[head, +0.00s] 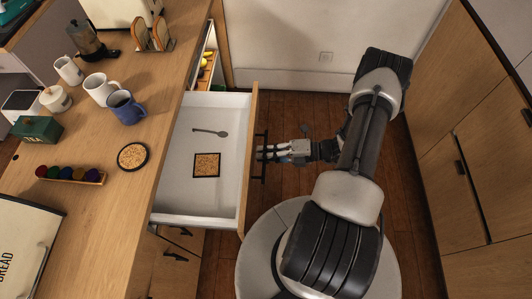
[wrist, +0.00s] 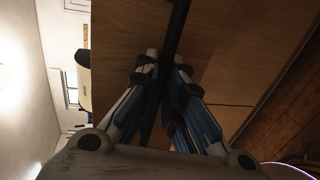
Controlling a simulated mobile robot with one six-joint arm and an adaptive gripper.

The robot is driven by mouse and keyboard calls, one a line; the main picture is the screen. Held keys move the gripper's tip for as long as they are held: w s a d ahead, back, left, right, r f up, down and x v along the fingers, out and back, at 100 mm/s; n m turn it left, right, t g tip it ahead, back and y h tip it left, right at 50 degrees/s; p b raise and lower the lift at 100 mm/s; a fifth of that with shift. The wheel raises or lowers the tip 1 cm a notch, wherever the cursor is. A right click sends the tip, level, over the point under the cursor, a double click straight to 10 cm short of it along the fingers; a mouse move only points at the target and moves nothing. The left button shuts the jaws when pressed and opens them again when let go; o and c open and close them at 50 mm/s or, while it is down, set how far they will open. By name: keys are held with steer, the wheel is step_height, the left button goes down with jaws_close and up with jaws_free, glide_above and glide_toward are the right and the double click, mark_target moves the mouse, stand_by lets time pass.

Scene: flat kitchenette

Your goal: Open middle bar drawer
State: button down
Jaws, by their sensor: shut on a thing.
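A bar drawer (head: 220,210) with white inner walls stands pulled out from the wooden counter in the head view. It holds a dark spoon and a square cork mat. Its dark bar handle (head: 263,178) is on the outer face of its wooden front (head: 249,190). My gripper (head: 264,153) is shut on this handle, reaching it from the right. In the wrist view the fingers (wrist: 166,75) close around the dark handle bar (wrist: 178,25), with the wooden front behind it.
Mugs, a cork coaster (head: 133,156) and a bread box (head: 25,245) stand on the counter (head: 165,110). Another open compartment with yellow fruit (head: 207,58) lies behind the drawer. More handles (head: 175,256) show below it. Wooden cabinets (head: 455,170) stand at the right, with floor between.

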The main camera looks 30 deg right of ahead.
steer(key=c, duration=1.7)
jaws_free()
steer(key=v, duration=1.2)
